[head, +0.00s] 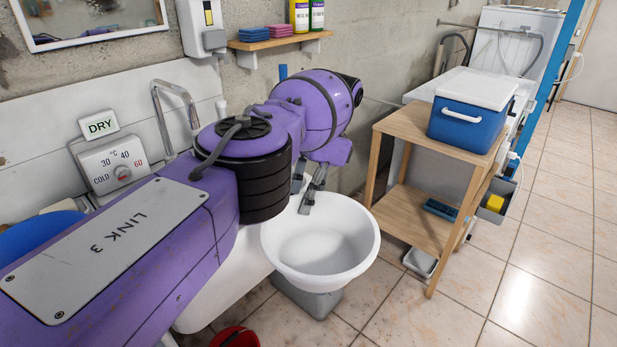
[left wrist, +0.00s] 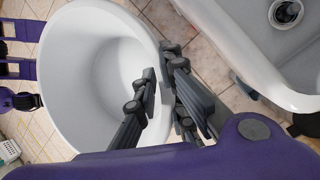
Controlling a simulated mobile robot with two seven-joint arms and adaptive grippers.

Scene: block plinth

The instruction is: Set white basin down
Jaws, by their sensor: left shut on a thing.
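The white basin (head: 322,248) is a round, empty bowl, upright, in the middle of the head view. It also fills much of the left wrist view (left wrist: 88,80). I cannot tell whether the basin touches the plinth. My right gripper is not in view.
A white sink (left wrist: 245,50) is beside the basin. To the right stands a wooden shelf stand (head: 410,207) with a blue cooler (head: 465,125) on top. A red bowl (head: 236,337) is on the floor at the front. Tiled floor (head: 455,305) is clear at the front right.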

